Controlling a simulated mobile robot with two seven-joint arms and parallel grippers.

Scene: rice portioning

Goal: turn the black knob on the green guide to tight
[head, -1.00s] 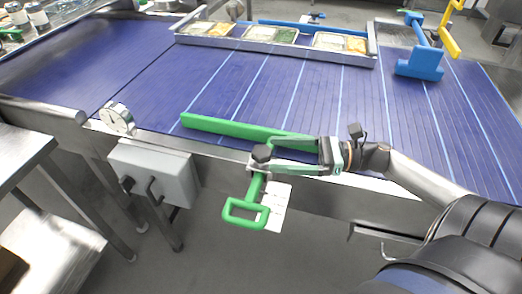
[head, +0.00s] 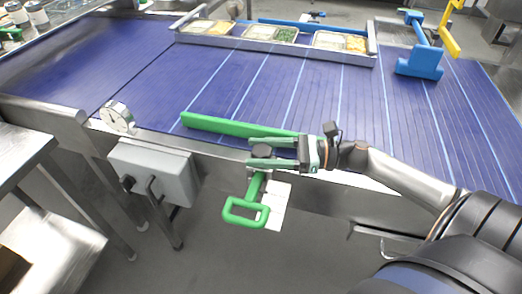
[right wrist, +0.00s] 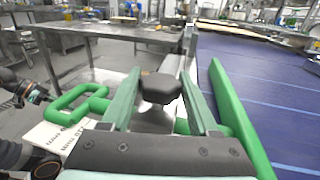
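The black knob (head: 262,151) sits on top of the green guide's clamp at the near edge of the blue conveyor. The green guide has a long bar (head: 230,125) lying over the belt and a looped handle (head: 246,212) hanging off the near side. My right gripper (head: 250,151) is open, with one finger on either side of the knob. In the right wrist view, the knob (right wrist: 161,87) stands between the two green fingers (right wrist: 160,100), with a visible gap on each side. The knob's marking is too small to tell. My left gripper does not show in the head view.
A white printed card (head: 277,205) is beside the handle. Trays of food (head: 277,36) and a blue stand (head: 420,63) are farther back. The belt's middle is clear.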

